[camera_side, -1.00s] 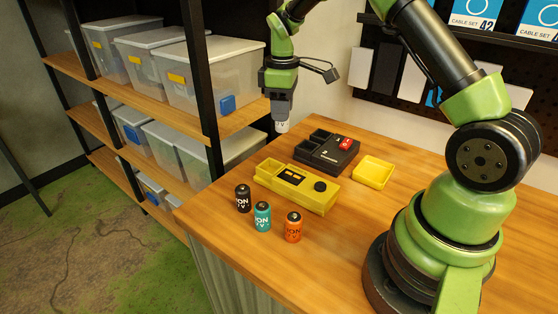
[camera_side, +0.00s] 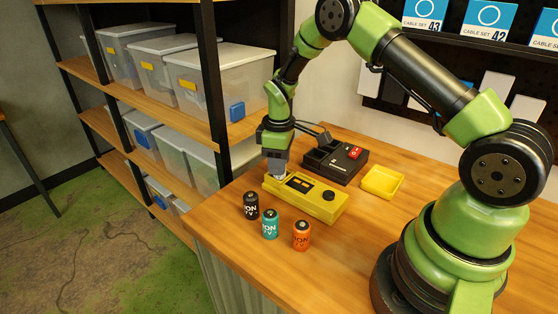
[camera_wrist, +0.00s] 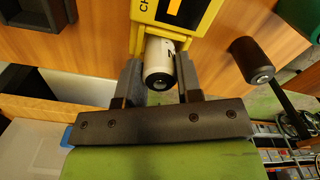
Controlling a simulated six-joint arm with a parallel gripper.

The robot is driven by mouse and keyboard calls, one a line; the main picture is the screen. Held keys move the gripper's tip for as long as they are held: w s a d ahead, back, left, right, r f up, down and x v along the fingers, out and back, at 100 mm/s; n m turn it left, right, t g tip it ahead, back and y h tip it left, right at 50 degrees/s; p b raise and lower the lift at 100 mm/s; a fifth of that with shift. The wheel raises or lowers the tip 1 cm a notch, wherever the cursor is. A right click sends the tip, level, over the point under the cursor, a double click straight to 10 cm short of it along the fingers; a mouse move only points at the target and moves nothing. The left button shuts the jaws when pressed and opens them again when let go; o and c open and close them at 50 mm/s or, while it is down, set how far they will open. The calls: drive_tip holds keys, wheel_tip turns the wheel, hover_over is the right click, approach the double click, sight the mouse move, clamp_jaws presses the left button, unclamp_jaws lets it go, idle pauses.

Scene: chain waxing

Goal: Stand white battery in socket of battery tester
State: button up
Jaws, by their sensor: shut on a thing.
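The yellow battery tester (camera_side: 322,205) lies on the wooden bench, with a dark display and a round black knob on top. My gripper (camera_side: 277,172) is right over its left end, pointing down. In the wrist view my gripper (camera_wrist: 161,84) is shut on the white battery (camera_wrist: 160,58), whose near end faces the camera between the two fingers. The battery's far end meets the yellow tester (camera_wrist: 145,40) there. In the side view the fingers mostly hide the battery, and the socket is covered. I cannot tell how deep the battery sits in it.
Black (camera_side: 251,206), teal (camera_side: 270,224) and orange (camera_side: 302,236) batteries stand in front of the tester. A black case (camera_side: 345,172) with open compartments and a red part lies behind it. A yellow tray (camera_side: 382,190) is to the right. A shelf (camera_side: 240,130) with bins stands left.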

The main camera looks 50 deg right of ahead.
drive_tip(key=o, duration=0.9)
drive_tip(key=shift+f, duration=0.1)
drive_tip(key=shift+o, duration=0.2)
drive_tip(key=s+a+r+m+t, duration=0.1)
drive_tip(key=s+a+r, duration=0.1)
drive_tip(key=r, duration=0.8)
drive_tip(key=s+a+r+m+t, duration=0.1)
drive_tip(key=s+r, duration=0.1)
drive_tip(key=r, duration=0.8)
drive_tip(key=s+a+r+m+t+y, duration=0.1)
drive_tip(key=s+a+r+m+t, duration=0.1)
drive_tip(key=s, duration=0.7)
drive_tip(key=s+a+r+m+t+y, duration=0.1)
drive_tip(key=s+a+r+m+t, duration=0.2)
drive_tip(key=s, duration=0.6)
drive_tip(key=shift+s+a+r+m, duration=0.15)
drive_tip(key=shift+a+r+m, duration=0.55)
drive_tip(key=shift+a+m, duration=0.45)
